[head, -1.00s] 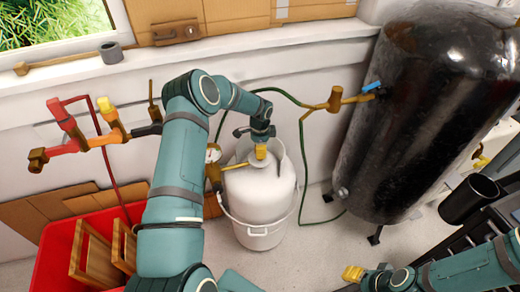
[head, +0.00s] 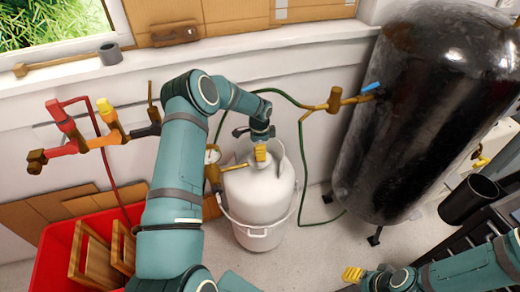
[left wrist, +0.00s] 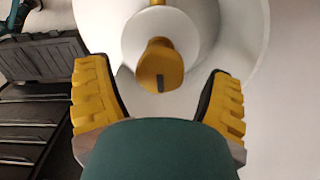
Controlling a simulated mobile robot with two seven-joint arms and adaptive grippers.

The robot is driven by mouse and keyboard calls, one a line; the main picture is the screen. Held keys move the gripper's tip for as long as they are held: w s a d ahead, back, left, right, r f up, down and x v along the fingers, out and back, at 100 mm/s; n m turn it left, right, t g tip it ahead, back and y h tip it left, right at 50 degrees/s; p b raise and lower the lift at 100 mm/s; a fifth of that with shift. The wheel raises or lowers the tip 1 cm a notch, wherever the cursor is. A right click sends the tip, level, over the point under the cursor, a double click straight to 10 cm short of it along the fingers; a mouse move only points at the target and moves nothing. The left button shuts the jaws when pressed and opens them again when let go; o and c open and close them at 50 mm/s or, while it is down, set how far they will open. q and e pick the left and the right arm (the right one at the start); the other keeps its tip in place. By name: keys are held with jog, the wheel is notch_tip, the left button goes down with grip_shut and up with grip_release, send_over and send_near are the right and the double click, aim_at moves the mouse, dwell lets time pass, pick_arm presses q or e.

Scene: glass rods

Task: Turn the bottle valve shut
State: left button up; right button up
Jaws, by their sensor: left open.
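The white gas bottle (head: 262,203) stands upright on the floor in the middle of the head view. Its yellow-orange valve handle (left wrist: 160,66) sits on top, in the middle of the left wrist view. My left gripper (head: 261,152) is above the bottle top. In the left wrist view, its two yellow fingers (left wrist: 160,92) are spread on either side of the handle with gaps to it, so it is open and empty. In the head view the gripper hides most of the valve. My right gripper (head: 352,274) is low at the right, away from the bottle; its jaws are unclear.
A large black tank (head: 410,110) stands to the right of the bottle. A green hose (head: 303,150) runs behind the bottle. A red crate (head: 55,255) with wooden frames is at the left. Red and yellow wall pipes (head: 85,143) are upper left.

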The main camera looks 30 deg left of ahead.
pick_arm(q)
notch_tip(320, 180, up, 12)
jog(key=shift+f, duration=0.15)
jog(key=shift+f, duration=0.1)
dwell(0.6)
